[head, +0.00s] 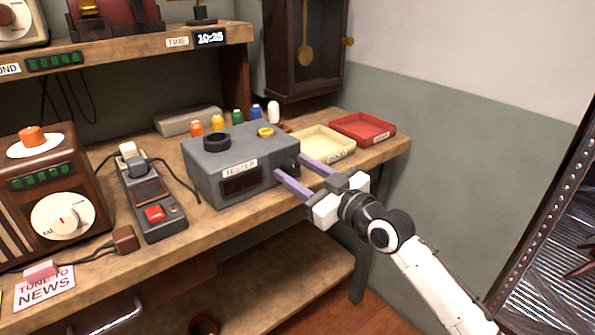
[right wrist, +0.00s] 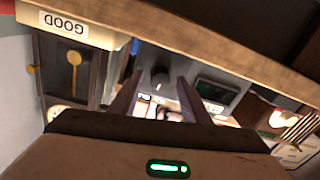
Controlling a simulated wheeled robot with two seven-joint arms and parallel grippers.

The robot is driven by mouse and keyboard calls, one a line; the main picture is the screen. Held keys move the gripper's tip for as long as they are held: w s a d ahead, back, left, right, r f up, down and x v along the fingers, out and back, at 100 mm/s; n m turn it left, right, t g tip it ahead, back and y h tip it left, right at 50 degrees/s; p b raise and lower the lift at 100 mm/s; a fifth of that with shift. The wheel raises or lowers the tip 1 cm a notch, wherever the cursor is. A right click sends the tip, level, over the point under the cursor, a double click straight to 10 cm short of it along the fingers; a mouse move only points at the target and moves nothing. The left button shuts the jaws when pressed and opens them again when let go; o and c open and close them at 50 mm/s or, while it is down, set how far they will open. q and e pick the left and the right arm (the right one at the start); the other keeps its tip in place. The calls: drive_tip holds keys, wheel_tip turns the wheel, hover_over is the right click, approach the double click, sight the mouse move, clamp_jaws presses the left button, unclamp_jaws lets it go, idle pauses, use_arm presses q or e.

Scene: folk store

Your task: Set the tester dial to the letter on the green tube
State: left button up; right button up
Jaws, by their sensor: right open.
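The grey tester (head: 225,177) stands on the bench with its label and a dark window on the front. A black round part (head: 217,142) and a yellow ring (head: 265,131) are on its top. A small dark knob (head: 294,165) is on its right side; I cannot read any letters on it. The green tube (head: 237,117) stands behind the tester, its lower part hidden, its letter not readable. My right gripper (head: 290,164) is open and empty, its fingers pointing at the tester's right side, around or just short of the knob. The right wrist view shows the knob (right wrist: 160,77) between the fingers.
Orange (head: 197,128), yellow (head: 217,123), blue (head: 257,111) and white (head: 273,112) tubes stand near the green one. Cream (head: 325,145) and red (head: 363,128) trays lie right of the tester. A handset device (head: 150,200) and a radio (head: 62,195) stand left.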

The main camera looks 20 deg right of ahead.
drive_tip(key=shift+c, duration=0.3)
drive_tip(key=c, duration=1)
